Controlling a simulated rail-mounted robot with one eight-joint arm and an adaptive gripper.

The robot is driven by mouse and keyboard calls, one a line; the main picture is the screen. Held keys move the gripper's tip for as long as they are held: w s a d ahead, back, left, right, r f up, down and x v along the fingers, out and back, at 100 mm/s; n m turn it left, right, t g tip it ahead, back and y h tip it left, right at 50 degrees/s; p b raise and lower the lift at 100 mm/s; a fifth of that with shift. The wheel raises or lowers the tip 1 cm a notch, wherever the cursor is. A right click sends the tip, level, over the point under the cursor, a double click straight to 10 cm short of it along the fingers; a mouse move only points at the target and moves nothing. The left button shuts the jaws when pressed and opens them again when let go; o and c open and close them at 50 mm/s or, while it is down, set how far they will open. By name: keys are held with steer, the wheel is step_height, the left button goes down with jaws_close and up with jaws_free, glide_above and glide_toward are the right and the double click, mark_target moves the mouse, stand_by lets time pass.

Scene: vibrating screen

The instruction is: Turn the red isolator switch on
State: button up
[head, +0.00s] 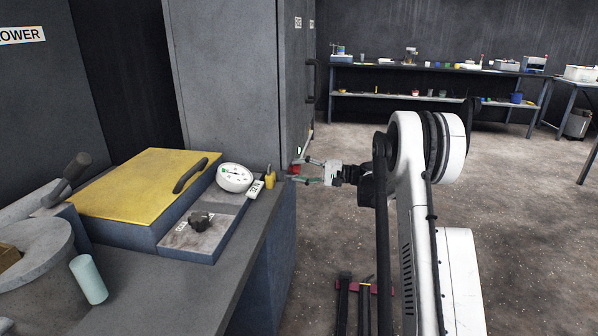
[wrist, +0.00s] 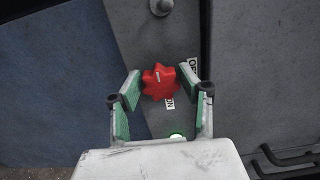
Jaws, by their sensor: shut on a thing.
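The red isolator switch (wrist: 160,82) is a lobed red knob on a dark grey panel. It also shows small in the head view (head: 295,169), at the cabinet's side. My gripper (wrist: 160,77) has one finger on each side of the knob and is shut on it; in the head view my gripper (head: 303,170) reaches it from the right. A white mark shows near the knob's upper left. An "ON" label (wrist: 169,102) sits just below the knob, and a partly hidden "OFF" label (wrist: 193,67) sits to its right. A green light (wrist: 177,136) glows below.
A round grey fitting (wrist: 161,6) sits above the knob. The tall grey cabinet (head: 225,70) stands behind. A bench with a yellow lid (head: 140,183), a white dial gauge (head: 235,178) and a small yellow object (head: 270,177) lies left.

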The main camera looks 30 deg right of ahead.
steer(key=o, duration=1.1)
steer(key=shift+o, duration=0.2)
steer(key=v, duration=1.2)
